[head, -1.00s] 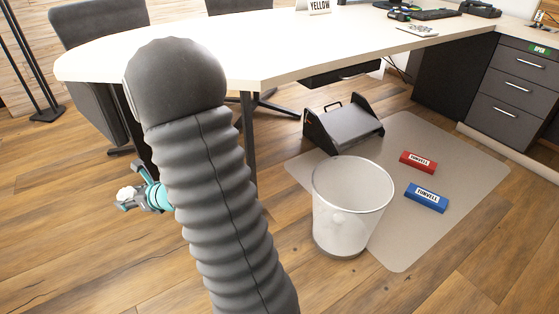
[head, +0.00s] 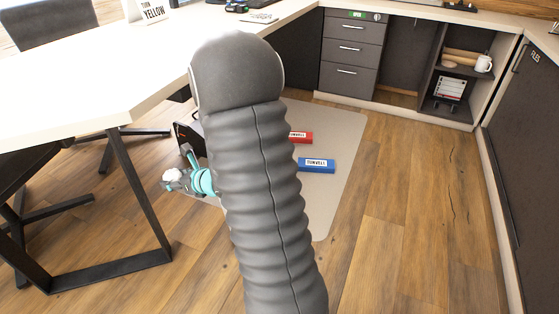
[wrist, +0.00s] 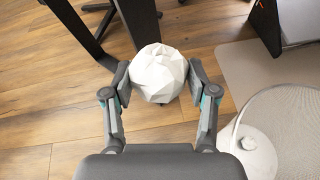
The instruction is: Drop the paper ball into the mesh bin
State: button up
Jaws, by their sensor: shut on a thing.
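My gripper (wrist: 160,78) is shut on a white, faceted paper ball (wrist: 158,72), held between its two fingertips in the wrist view. In the head view the gripper (head: 172,182) shows left of my arm, with the paper ball (head: 172,174) at its tip. The mesh bin (wrist: 284,118) is at the lower right of the wrist view, cut by the frame edge, to the right of the gripper. Something whitish shows inside it. The ball is outside the bin's rim. In the head view my arm hides the bin.
A white desk (head: 70,85) with dark metal legs (head: 140,195) stands at left. A red box (head: 301,137) and a blue box (head: 316,165) lie on a grey mat (head: 340,150). Drawers (head: 348,50) and shelves stand behind. The wood floor at right is clear.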

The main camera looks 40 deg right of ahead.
jog(key=s+d+f+m+h+p, duration=0.1)
jog(key=d+f, duration=0.2)
jog(key=d, duration=0.7)
jog(key=s+d+f+m+h, duration=0.1)
jog(key=d+f, duration=0.2)
jog(key=d, duration=0.6)
jog(key=s+d+f+m+h+p, duration=0.1)
jog(key=d+f+h, duration=0.15)
jog(key=d, duration=0.75)
notch_tip(320, 180, down, 7)
jog(key=b, duration=0.2)
jog(key=shift+r+t+y+b, duration=0.15)
jog(key=shift+t+y+b, duration=0.2)
jog(key=shift+y, duration=0.1)
